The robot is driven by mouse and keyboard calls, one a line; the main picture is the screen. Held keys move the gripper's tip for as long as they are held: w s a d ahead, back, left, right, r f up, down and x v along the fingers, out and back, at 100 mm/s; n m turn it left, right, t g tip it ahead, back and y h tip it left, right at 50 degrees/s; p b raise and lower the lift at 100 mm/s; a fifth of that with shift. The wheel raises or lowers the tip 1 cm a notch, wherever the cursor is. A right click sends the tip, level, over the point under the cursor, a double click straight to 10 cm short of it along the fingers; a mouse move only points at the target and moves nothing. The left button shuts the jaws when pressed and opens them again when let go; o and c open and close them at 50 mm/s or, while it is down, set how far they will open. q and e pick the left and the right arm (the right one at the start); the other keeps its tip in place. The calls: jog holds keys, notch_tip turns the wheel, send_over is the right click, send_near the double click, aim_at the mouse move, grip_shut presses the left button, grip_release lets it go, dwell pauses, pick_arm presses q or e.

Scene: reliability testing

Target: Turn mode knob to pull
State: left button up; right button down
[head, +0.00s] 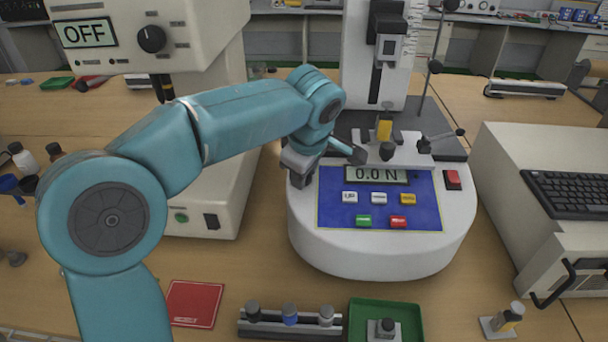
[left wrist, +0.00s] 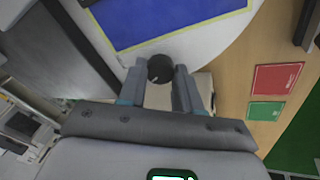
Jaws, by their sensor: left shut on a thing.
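The mode knob (left wrist: 160,68) is a small round black knob with a pale pointer line, on the white base of the force tester (head: 370,258). In the left wrist view it sits between the two fingers of my left gripper (left wrist: 159,83), which is shut on it. In the head view my left gripper (head: 300,172) is at the left edge of the tester's blue panel (head: 335,214), and the knob is hidden behind it. The knob's labels cannot be read. The tester's display (head: 377,175) reads 0.0 N. My right gripper is not in view.
A white machine with an OFF display (head: 84,33) stands close on the left. A keyboard unit (head: 540,195) stands on the right. A red mat (head: 194,304), a rack of small parts (head: 290,328) and a green tray (head: 414,318) lie in front.

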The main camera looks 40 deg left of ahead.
pick_arm(q)
jog(key=shift+r+n, duration=0.1)
jog(key=shift+n, duration=0.5)
jog(key=o, duration=1)
jog(key=shift+o, duration=0.2)
jog(key=p+v, duration=0.3)
jog(key=v, duration=1.3)
jog(key=shift+p, duration=0.3)
jog(key=shift+s+d, duration=0.1)
jog(key=shift+s, duration=0.05)
